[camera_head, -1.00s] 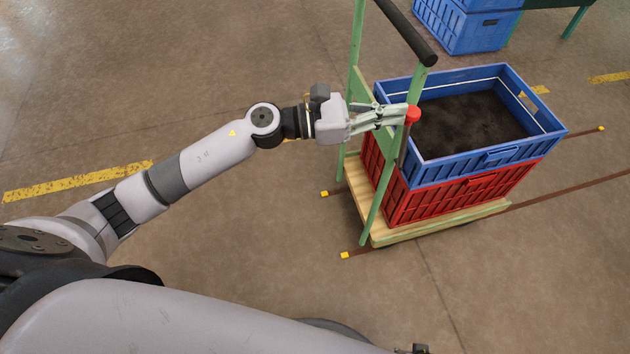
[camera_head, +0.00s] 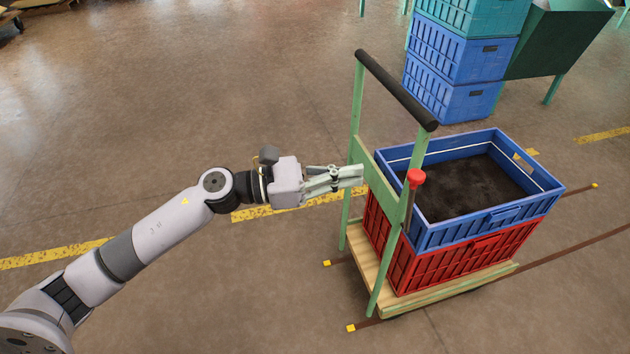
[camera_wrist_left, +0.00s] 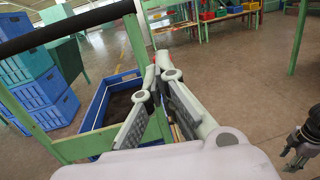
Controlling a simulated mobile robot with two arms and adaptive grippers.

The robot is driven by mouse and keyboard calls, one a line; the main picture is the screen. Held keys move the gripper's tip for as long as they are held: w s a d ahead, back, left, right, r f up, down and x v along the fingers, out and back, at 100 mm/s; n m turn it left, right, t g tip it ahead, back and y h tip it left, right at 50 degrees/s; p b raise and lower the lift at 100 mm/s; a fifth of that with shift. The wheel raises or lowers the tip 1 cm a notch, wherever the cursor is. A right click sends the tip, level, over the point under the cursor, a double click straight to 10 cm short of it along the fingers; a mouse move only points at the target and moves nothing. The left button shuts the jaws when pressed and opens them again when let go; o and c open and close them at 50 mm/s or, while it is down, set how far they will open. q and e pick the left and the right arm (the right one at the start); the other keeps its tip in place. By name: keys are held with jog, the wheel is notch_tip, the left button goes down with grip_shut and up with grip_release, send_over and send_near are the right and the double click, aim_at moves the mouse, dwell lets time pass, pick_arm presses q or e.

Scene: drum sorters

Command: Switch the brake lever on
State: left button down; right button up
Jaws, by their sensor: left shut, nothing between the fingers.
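The brake lever has a red knob (camera_head: 416,179) on a thin dark shaft. It stands nearly upright beside the near green post of the cart (camera_head: 365,265). My left gripper (camera_head: 361,174) is shut and empty, to the left of the knob and apart from it, near the green crosspiece between the posts. In the left wrist view the left fingers (camera_wrist_left: 150,75) point at the cart frame, and a bit of red shows behind their tips. A dark gripper, likely my right one (camera_wrist_left: 303,142), shows at the right edge of that view; its fingers are too unclear to judge.
The cart carries a blue crate (camera_head: 430,235) with dark contents on a red crate (camera_head: 425,268). A black handle bar (camera_head: 395,88) spans the posts. Stacked blue crates (camera_head: 455,60) and a green bin (camera_head: 555,40) stand behind. The floor at left is clear.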

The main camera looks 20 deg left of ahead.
pick_arm(q)
jog(key=shift+r+b+v, duration=0.15)
jog(key=shift+r+v, duration=0.05)
jog(key=shift+v, duration=0.95)
jog(key=shift+r+b+v, duration=0.15)
jog(key=shift+r+v, duration=0.05)
jog(key=shift+v, duration=0.95)
pick_arm(e)
jog(key=shift+w+r, duration=0.25)
jog(key=shift+r, duration=0.4)
jog(key=shift+w+r, duration=0.25)
jog(key=shift+r, duration=0.4)
